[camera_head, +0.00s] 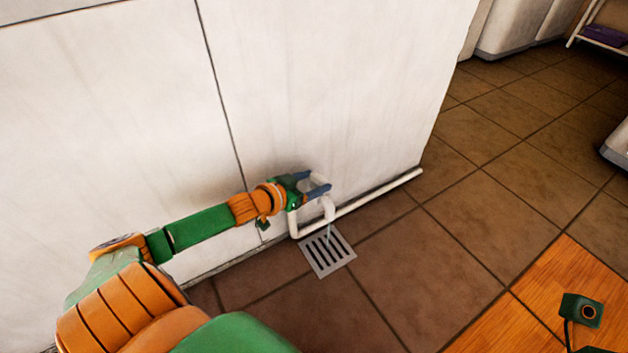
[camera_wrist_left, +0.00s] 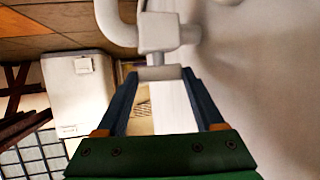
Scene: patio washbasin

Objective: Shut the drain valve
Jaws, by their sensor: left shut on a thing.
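A white drain pipe (camera_head: 328,208) bends out low on the white wall, above a metal floor grate. My left gripper (camera_head: 318,190) is at the pipe's upper bend, its blue fingers pointing right. In the left wrist view, the drain valve (camera_wrist_left: 159,35) is a pale fitting joined to a curved pipe. My left gripper (camera_wrist_left: 159,76) has its fingers on either side of the valve's pale handle (camera_wrist_left: 172,104) and is shut on it. The handle's exact turn is hard to tell. My right gripper's fingers are not in view.
The grate (camera_head: 327,253) lies in the brown tiled floor just below the pipe. A straight white pipe (camera_head: 380,192) runs along the wall's foot to the right. Open tiled floor (camera_head: 460,230) lies right of the wall, with an orange wooden area (camera_head: 540,305) at lower right.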

